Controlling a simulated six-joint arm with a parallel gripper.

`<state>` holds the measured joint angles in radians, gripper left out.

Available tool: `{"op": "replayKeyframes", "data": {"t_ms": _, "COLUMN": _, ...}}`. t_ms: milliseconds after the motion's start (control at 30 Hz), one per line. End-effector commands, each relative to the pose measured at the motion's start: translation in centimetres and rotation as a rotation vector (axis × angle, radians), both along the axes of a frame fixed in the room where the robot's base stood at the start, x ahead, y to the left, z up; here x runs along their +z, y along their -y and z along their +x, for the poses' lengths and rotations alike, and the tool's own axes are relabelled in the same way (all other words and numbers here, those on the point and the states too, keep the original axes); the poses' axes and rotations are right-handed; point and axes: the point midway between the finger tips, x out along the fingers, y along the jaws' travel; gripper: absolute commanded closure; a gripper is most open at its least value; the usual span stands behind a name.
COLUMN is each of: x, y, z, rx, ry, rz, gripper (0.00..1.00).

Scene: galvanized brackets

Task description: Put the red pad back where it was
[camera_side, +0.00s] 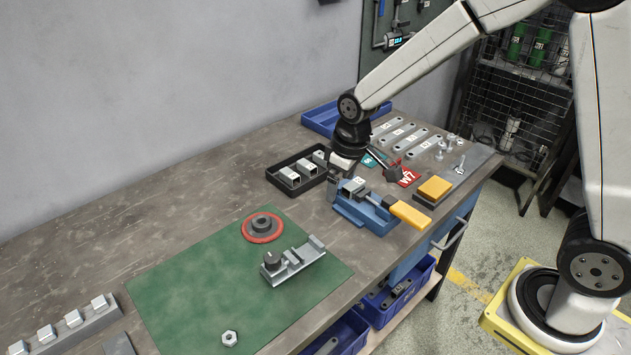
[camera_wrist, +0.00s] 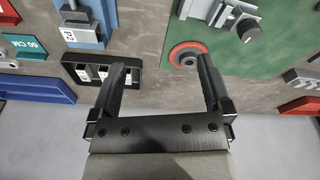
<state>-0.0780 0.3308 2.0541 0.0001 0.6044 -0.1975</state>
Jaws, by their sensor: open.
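A flat red pad marked W7 (camera_side: 408,178) lies on the bench beside a teal pad (camera_side: 374,159), behind the blue vise. In the wrist view a corner of a red pad (camera_wrist: 7,12) shows at the top left edge, beside the teal pad (camera_wrist: 24,46). A red ring (camera_side: 249,237) lies flat on the green mat around a dark round part (camera_side: 262,223); it also shows in the wrist view (camera_wrist: 174,58). My gripper (camera_wrist: 162,65) is open, with nothing between its fingers. In the side view my arm partly hides the area around the teal pad.
The blue vise (camera_side: 352,211) with a yellow handle stands near the front edge. A black tray (camera_side: 283,187) holds several metal blocks. A yellow-topped block (camera_side: 434,188), several flat brackets (camera_side: 405,137) and a blue tray (camera_side: 318,119) are nearby. The green mat (camera_side: 190,290) has free room.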

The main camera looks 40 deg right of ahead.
Motion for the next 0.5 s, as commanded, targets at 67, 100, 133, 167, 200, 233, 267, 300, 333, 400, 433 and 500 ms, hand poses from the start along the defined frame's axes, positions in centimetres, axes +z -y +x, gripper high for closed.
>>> {"op": "replayKeyframes", "data": {"t_ms": 67, "x": 0.1, "y": 0.8, "z": -2.2, "rx": -0.047, "ry": 0.013, "rz": 0.006, "gripper": 0.0}}
{"op": "replayKeyframes", "data": {"t_ms": 100, "x": 0.0, "y": 1.1, "z": -3.3, "rx": -0.072, "ry": 0.02, "rz": 0.01, "gripper": 0.0}}
{"op": "replayKeyframes", "data": {"t_ms": 133, "x": 0.0, "y": 1.3, "z": -4.1, "rx": -0.089, "ry": 0.025, "rz": 0.012, "gripper": 0.0}}
{"op": "replayKeyframes", "data": {"t_ms": 167, "x": -0.1, "y": 1.5, "z": -5.0, "rx": -0.105, "ry": 0.03, "rz": 0.015, "gripper": 0.0}}
{"op": "replayKeyframes", "data": {"t_ms": 200, "x": -0.2, "y": 1.8, "z": -6.0, "rx": -0.129, "ry": 0.037, "rz": 0.018, "gripper": 0.0}}
{"op": "replayKeyframes", "data": {"t_ms": 233, "x": -0.2, "y": 2.0, "z": -6.8, "rx": -0.145, "ry": 0.042, "rz": 0.02, "gripper": 0.0}}
{"op": "replayKeyframes", "data": {"t_ms": 267, "x": -0.3, "y": 2.2, "z": -7.6, "rx": -0.162, "ry": 0.047, "rz": 0.023, "gripper": 0.0}}
{"op": "replayKeyframes", "data": {"t_ms": 300, "x": -0.5, "y": 2.4, "z": -8.6, "rx": -0.182, "ry": 0.052, "rz": 0.026, "gripper": 0.0}}
{"op": "replayKeyframes", "data": {"t_ms": 333, "x": -0.5, "y": 2.6, "z": -9.3, "rx": -0.197, "ry": 0.057, "rz": 0.028, "gripper": 0.0}}
{"op": "replayKeyframes", "data": {"t_ms": 400, "x": -0.7, "y": 2.8, "z": -10.7, "rx": -0.223, "ry": 0.065, "rz": 0.033, "gripper": 0.0}}
{"op": "replayKeyframes", "data": {"t_ms": 433, "x": -0.8, "y": 2.9, "z": -11.2, "rx": -0.234, "ry": 0.067, "rz": 0.035, "gripper": 0.0}}
{"op": "replayKeyframes", "data": {"t_ms": 500, "x": -1.0, "y": 3.1, "z": -12.1, "rx": -0.253, "ry": 0.074, "rz": 0.038, "gripper": 0.0}}
